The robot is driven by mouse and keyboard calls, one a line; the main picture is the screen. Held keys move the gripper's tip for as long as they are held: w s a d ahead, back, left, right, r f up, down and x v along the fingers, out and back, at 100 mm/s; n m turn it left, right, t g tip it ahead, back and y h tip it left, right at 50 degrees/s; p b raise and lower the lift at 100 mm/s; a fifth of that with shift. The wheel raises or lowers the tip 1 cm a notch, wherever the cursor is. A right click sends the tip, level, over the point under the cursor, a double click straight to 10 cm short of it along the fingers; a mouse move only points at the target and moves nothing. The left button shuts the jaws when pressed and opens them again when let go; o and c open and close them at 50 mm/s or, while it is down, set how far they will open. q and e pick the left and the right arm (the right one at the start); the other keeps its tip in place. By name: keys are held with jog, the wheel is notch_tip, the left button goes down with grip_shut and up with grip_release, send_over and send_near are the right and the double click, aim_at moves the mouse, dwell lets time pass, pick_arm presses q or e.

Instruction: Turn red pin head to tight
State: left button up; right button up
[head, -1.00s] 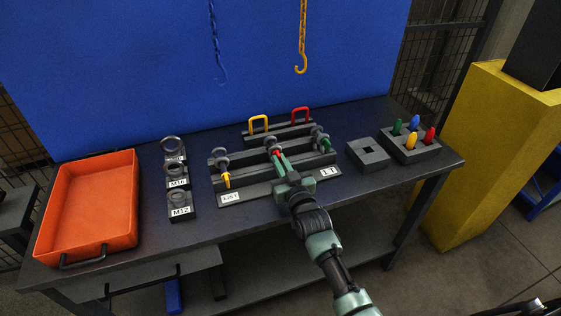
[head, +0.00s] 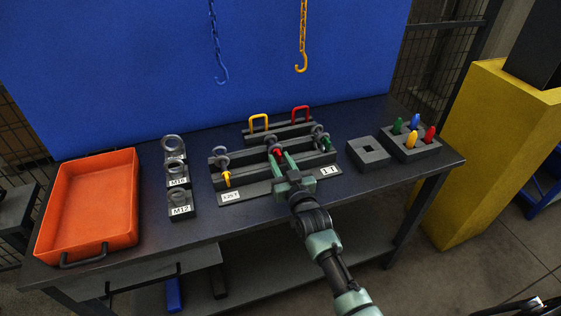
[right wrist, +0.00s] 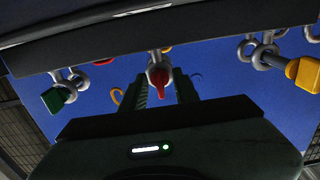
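The red pin head (head: 277,152) sits on the middle shackle of the dark fixture (head: 262,188). In the right wrist view the red pin head (right wrist: 158,76) hangs beneath its grey shackle, narrow side towards me. My right gripper (head: 281,160) reaches it from the front. Its two green fingers (right wrist: 161,88) stand on either side of the red head, with a small gap visible beside its narrow end, so they look open around it. Whether either finger touches it is unclear. My left gripper is not in view.
A yellow pin (head: 227,179) and a green pin (head: 326,144) flank the red one on neighbouring shackles. An orange tray (head: 92,207) and labelled shackle blocks (head: 180,205) stand left. A grey block (head: 368,154) and a holder with coloured pins (head: 412,151) stand right. Two hooks hang behind.

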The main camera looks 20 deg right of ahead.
jog(key=s+b, duration=0.1)
jog(key=s, duration=0.7)
jog(key=shift+d+f, duration=0.1)
jog(key=shift+d, duration=0.05)
jog(key=shift+w, duration=0.1)
